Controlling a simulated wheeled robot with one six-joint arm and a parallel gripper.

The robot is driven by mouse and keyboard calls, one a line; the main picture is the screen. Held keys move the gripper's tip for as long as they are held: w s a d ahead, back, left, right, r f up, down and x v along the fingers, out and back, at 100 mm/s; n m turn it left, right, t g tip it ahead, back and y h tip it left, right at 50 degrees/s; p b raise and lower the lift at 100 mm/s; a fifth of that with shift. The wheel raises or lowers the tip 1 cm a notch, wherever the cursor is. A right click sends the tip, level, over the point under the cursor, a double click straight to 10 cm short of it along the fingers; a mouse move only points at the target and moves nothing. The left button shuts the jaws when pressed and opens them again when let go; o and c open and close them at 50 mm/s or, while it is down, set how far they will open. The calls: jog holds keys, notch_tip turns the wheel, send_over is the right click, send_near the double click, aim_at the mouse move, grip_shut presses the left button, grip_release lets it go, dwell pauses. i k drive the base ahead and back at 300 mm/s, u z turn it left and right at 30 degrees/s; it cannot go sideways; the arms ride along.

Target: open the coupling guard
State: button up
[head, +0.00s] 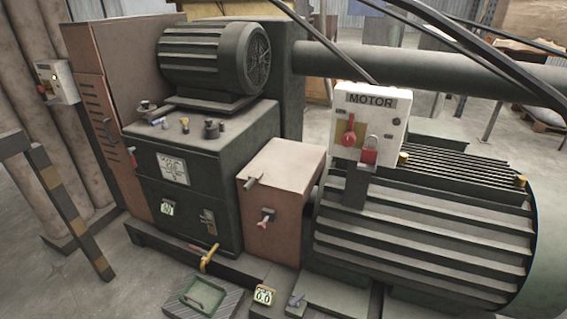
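The coupling guard appears to be the salmon-coloured box (285,185) between the dark gearbox housing (185,165) and the large ribbed motor (425,230). Its lid looks shut. My gripper is not in view.
A green tray (203,296) and a numbered tag (264,295) lie on the floor in front. A yellow pipe or lever (208,258) juts from the gearbox base. A striped rail (65,205) stands at the left. Dark cables or bars cross the upper right.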

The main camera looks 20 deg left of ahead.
aim_at(288, 165)
jog(key=k, duration=0.6)
jog(key=u, duration=0.35)
jog(key=i, duration=0.75)
jog(key=u, duration=1)
jog(key=i, duration=0.75)
jog(key=u, duration=0.4)
